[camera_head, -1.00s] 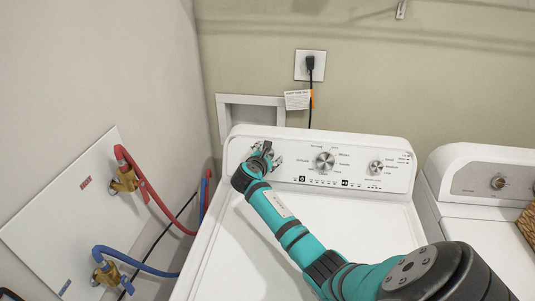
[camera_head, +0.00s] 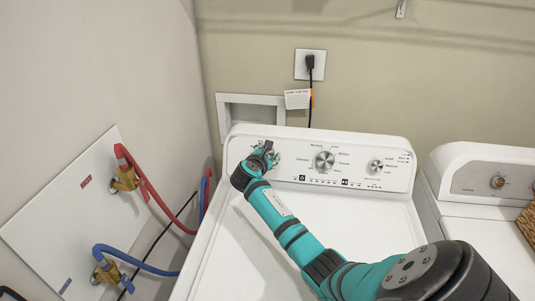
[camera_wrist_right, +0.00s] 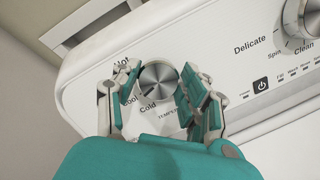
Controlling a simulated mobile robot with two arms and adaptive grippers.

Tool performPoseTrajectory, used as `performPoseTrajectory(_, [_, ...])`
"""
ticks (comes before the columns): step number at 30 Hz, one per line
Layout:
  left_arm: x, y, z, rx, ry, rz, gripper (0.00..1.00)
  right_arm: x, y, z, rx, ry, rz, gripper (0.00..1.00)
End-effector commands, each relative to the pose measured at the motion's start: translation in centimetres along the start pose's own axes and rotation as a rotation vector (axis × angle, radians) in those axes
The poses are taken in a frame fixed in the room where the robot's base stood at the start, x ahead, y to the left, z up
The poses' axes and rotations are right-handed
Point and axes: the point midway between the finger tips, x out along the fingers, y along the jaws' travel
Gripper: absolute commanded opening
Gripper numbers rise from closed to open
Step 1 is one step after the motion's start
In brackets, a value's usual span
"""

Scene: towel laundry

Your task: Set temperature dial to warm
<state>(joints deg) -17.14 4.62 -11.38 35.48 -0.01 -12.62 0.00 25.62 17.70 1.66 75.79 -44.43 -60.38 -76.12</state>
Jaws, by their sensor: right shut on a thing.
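The temperature dial (camera_wrist_right: 156,87) is a round silver knob at the left end of the washer's white control panel. "Hot", "Cold" and a partly hidden "Cool" are printed to its left in the right wrist view. Exactly where the dial points is hard to tell, and "Warm" is not readable. My right gripper (camera_wrist_right: 158,92) has its teal-padded fingers on both sides of the dial, shut on it. In the head view my right gripper (camera_head: 267,155) covers much of the dial. My left gripper is not in view.
The washer (camera_head: 232,253) has a middle cycle dial (camera_head: 325,161) and a smaller right dial (camera_head: 376,167). A second white machine (camera_head: 475,215) stands to the right. Red (camera_head: 155,195) and blue (camera_head: 150,266) hoses run from a wall panel at left.

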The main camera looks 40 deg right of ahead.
Motion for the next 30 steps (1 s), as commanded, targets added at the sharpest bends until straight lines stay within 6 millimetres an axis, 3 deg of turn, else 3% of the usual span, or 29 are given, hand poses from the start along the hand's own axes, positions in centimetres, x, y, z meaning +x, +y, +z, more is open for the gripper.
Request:
performPoseTrajectory(18, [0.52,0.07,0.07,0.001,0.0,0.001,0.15,0.0,-0.22,-0.14,0.445,0.001,-0.08,0.11])
performPoseTrajectory(30, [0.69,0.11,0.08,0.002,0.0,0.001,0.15,-0.02,-0.23,-0.17,0.61,0.002,-0.108,0.11])
